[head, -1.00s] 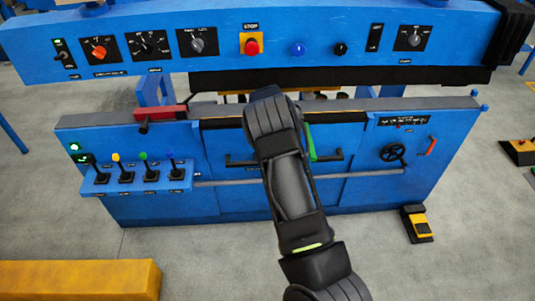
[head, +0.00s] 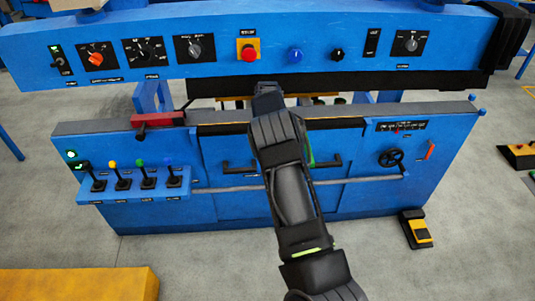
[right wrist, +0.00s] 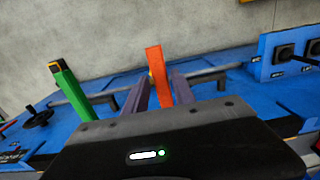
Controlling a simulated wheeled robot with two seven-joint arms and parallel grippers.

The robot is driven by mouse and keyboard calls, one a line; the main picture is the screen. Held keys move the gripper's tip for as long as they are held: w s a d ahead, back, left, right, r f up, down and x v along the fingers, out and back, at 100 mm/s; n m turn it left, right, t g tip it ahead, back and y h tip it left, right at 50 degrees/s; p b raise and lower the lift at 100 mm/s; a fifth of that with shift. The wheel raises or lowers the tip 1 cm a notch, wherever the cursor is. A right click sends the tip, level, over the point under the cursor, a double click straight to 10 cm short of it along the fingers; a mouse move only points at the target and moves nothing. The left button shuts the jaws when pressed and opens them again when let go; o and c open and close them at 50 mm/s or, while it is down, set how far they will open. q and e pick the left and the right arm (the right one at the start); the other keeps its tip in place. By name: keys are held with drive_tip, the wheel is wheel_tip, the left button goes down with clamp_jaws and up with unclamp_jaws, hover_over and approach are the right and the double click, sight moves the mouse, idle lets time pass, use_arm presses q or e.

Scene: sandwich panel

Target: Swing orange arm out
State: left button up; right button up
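The orange arm (right wrist: 157,75) stands out from the blue panel in the right wrist view. My right gripper (right wrist: 160,80) has its two fingers apart, one on each side of the orange arm, with gaps visible. I cannot tell how deep the arm sits between them. In the head view my right arm covers the orange arm, and the fingertips are hidden. A green arm (right wrist: 72,92) stands to the left in the wrist view; a sliver of it (head: 310,151) shows beside my arm in the head view. My left gripper is not in view.
A long rail (head: 230,188) runs across the panel front. A lever box (head: 133,190) is at left, a handwheel (head: 392,157) at right, and a red clamp (head: 158,119) on the top edge. The control beam (head: 200,75) overhangs above. A yellow pedal (head: 417,230) is on the floor.

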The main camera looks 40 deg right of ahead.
drive_tip(key=shift+o, duration=0.9)
wheel_tip(320, 180, up, 8)
drive_tip(key=shift+f+b, duration=0.1)
drive_tip(key=shift+b, duration=0.7)
